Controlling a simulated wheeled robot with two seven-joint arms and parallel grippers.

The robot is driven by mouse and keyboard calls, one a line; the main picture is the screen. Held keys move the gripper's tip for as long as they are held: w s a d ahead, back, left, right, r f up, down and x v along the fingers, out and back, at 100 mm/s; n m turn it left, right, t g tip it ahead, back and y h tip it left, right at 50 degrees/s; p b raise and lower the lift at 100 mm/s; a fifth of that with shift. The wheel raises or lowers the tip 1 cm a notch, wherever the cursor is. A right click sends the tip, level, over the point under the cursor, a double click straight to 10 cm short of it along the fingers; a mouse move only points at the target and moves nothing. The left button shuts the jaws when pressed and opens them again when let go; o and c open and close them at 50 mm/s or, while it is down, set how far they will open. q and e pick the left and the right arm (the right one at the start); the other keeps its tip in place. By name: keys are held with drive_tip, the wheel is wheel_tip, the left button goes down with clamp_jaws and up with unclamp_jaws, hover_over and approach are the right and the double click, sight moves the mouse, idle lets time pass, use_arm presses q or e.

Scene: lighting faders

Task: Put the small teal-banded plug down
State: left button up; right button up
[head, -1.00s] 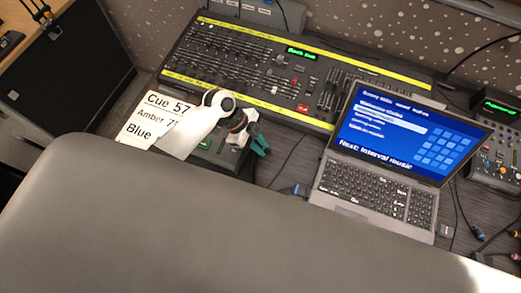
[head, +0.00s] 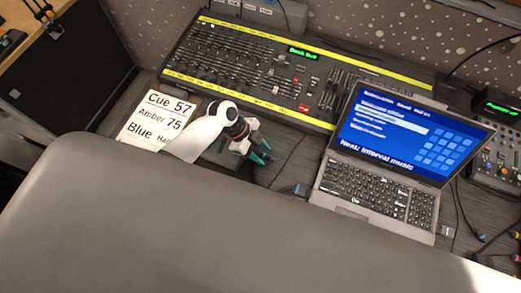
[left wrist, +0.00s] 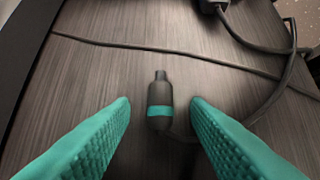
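The small plug (left wrist: 160,111) is dark with a teal band around its middle and a narrower tip. In the left wrist view it appears to lie on the dark wood-grain desk, its tip pointing away from me. My left gripper (left wrist: 161,128) is open, with one teal finger on each side of the plug and a gap on both sides. In the head view my left gripper (head: 262,154) is low over the desk in front of the fader console; I cannot make out the plug there. My right gripper is not in view.
The fader console (head: 250,62) stands behind the gripper, and an open laptop (head: 385,160) is to its right. A cue sheet (head: 150,117) lies to the left. A thin cable (left wrist: 190,52) crosses the desk beyond the plug. A grey padded surface (head: 220,220) fills the foreground.

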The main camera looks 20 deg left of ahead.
use_arm(q)
drive_tip(key=shift+r, duration=0.1)
drive_tip(key=shift+r+p, duration=0.3)
drive_tip(key=shift+p, duration=0.05)
drive_tip(key=shift+a+r, duration=0.25)
drive_tip(key=b+v, duration=0.1)
drive_tip(key=v, duration=1)
drive_tip(key=shift+r+b, duration=0.1)
drive_tip(key=shift+b, duration=0.2)
